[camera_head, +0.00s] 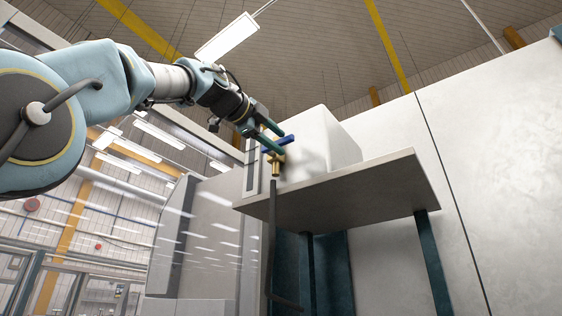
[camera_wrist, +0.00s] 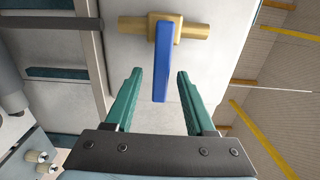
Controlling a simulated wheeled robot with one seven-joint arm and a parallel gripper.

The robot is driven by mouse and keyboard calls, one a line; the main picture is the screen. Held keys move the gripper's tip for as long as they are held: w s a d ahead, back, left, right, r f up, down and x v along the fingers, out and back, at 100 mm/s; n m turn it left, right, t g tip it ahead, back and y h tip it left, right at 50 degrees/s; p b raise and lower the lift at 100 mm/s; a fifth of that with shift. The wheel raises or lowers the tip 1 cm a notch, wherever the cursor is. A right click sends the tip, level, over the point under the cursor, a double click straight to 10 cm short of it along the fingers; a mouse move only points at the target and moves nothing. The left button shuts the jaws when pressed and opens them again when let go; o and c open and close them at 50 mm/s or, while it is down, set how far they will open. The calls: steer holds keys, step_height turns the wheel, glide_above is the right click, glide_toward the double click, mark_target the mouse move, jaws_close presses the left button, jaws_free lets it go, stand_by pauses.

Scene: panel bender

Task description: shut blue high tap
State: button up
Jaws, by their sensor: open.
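The blue tap lever (camera_wrist: 161,62) shows in the wrist view, fixed to a brass valve body (camera_wrist: 190,31) with a pipe stub on each side. The lever stands crosswise to the brass pipe and points toward my gripper. My gripper (camera_wrist: 157,73) is open, with its two green fingers on either side of the lever's free end. In the head view my gripper (camera_head: 273,143) is at the tap, where the blue lever (camera_head: 286,140) and the brass body (camera_head: 276,166) show small beside the fingers.
A white box (camera_head: 325,140) stands behind the tap on a grey shelf (camera_head: 350,187) with dark legs. A dark pipe (camera_head: 270,240) runs down below the brass body. A large pale wall panel (camera_head: 490,150) is at the right. Glazed machine panels stand at the left.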

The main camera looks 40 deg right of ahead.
steer(key=b+v, duration=0.2)
steer(key=v, duration=0.6)
steer(key=shift+a, duration=0.35)
steer(key=shift+s, duration=0.15)
